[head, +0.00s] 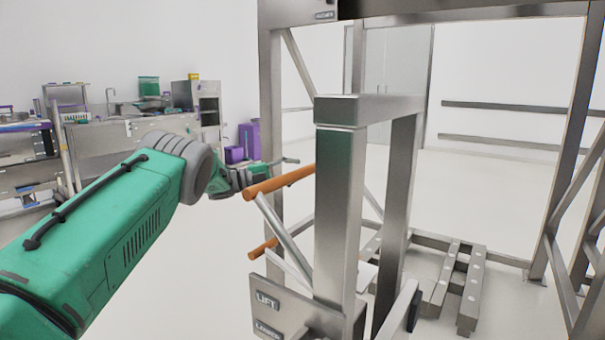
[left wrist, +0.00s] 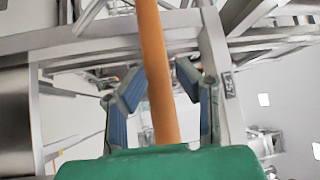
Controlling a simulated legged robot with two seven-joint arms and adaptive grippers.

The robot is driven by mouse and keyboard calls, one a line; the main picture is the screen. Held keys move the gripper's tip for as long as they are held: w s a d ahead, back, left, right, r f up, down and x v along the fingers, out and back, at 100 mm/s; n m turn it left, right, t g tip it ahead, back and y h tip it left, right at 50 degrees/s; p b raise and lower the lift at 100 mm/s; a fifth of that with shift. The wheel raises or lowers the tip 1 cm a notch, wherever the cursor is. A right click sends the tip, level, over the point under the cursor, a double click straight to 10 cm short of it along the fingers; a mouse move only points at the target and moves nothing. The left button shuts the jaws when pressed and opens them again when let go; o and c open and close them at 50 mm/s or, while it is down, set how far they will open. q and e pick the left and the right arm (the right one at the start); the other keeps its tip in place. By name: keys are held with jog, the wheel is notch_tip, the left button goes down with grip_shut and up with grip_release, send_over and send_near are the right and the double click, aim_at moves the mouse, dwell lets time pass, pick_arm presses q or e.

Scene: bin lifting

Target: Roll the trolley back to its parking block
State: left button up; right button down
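A grey metal post frame (head: 338,200), which I take for the trolley, stands upright in the middle of the head view. Two orange bars (head: 280,181) stick out from its left side, above a plate (head: 285,310) marked "LIFT". My left gripper (head: 272,172) is at the upper bar, partly hidden. In the left wrist view an orange bar (left wrist: 156,75) runs between the spread blue-padded fingers of my left gripper (left wrist: 158,95), with gaps on both sides. Low metal blocks (head: 456,283) lie on the floor at right; I cannot tell whether one is the parking block. My right gripper does not show.
A tall metal frame (head: 271,100) rises around and behind the trolley, with slanted braces at right (head: 585,215). Benches with equipment (head: 100,145) and purple bins (head: 248,140) stand at the back left. The floor between is clear.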

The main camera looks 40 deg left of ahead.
pick_arm(q)
jog(key=b, duration=0.5)
send_near(305, 172)
jog(key=w+a, duration=0.1)
jog(key=w, duration=0.1)
jog(key=x, duration=0.2)
jog(key=b+x, duration=0.1)
jog(key=x, duration=0.2)
jog(key=f+b+x, duration=0.1)
jog(key=x, duration=0.2)
jog(key=shift+w+a, duration=0.25)
jog(key=shift+w, duration=0.2)
jog(key=shift+w+d+r+b, duration=0.25)
jog(key=shift+w+d+b, duration=0.15)
jog(key=shift+d, duration=0.2)
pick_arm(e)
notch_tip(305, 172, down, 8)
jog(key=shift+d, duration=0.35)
